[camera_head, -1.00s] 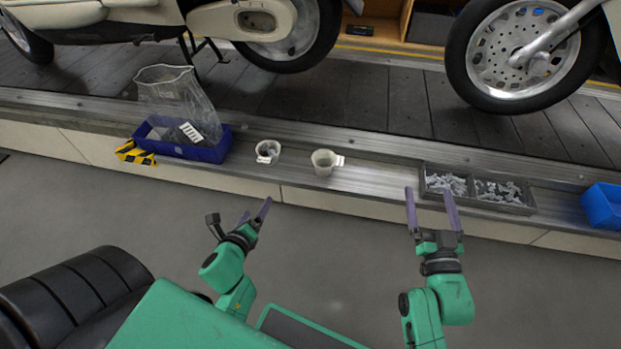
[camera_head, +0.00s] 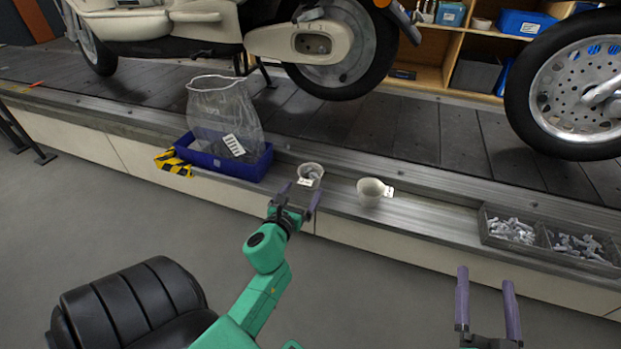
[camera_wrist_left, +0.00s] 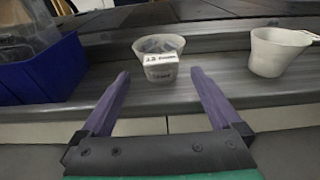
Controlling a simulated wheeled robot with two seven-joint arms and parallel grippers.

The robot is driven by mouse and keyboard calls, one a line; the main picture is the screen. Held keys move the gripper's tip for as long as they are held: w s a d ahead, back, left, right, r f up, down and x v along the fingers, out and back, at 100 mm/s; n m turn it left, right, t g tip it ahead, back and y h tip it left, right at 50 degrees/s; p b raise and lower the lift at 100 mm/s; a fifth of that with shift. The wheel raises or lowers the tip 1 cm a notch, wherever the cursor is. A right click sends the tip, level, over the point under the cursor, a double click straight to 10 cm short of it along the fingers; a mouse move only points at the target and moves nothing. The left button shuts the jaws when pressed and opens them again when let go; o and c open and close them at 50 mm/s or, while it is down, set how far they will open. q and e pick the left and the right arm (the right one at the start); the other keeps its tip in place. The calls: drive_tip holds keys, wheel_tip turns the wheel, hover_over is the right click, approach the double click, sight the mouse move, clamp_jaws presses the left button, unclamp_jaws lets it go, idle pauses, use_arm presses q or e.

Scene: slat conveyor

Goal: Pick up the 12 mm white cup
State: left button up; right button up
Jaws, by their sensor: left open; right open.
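The white cup labelled 12 (camera_wrist_left: 158,62) stands upright on the metal ledge, with grey parts inside. It also shows in the head view (camera_head: 311,172). A second white cup (camera_head: 371,191) stands to its right; it also shows in the left wrist view (camera_wrist_left: 274,52). My left gripper (camera_head: 296,193) is open and empty in front of the labelled cup. In the left wrist view its two purple fingers (camera_wrist_left: 158,82) point toward that cup, which lies ahead between them, apart from them. My right gripper (camera_head: 487,280) is open and empty at the lower right, away from both cups.
A blue bin (camera_head: 224,164) holding a clear bag (camera_head: 226,112) stands left of the cups. A grey divided tray of small parts (camera_head: 549,241) is to the right on the ledge (camera_head: 430,212). A scooter (camera_head: 270,35) stands on the slat conveyor behind.

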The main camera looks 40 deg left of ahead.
use_arm(q)
drive_tip(key=shift+w+a, duration=0.1)
drive_tip(key=shift+w, duration=0.3)
drive_tip(key=b+x, duration=0.1)
drive_tip(key=x, duration=0.3)
drive_tip(key=shift+w+a+f, duration=0.1)
drive_tip(key=shift+w+f, duration=0.1)
drive_tip(key=shift+w, duration=0.15)
drive_tip(key=c, duration=1.3)
use_arm(e)
wheel_tip(320, 180, up, 10)
drive_tip(key=w+d+t+y, duration=0.1)
drive_tip(key=t, duration=0.2)
drive_tip(key=shift+w+n, duration=0.2)
drive_tip(key=shift+n, duration=0.1)
drive_tip(key=shift+r, duration=0.1)
use_arm(q)
drive_tip(key=shift+r, duration=0.1)
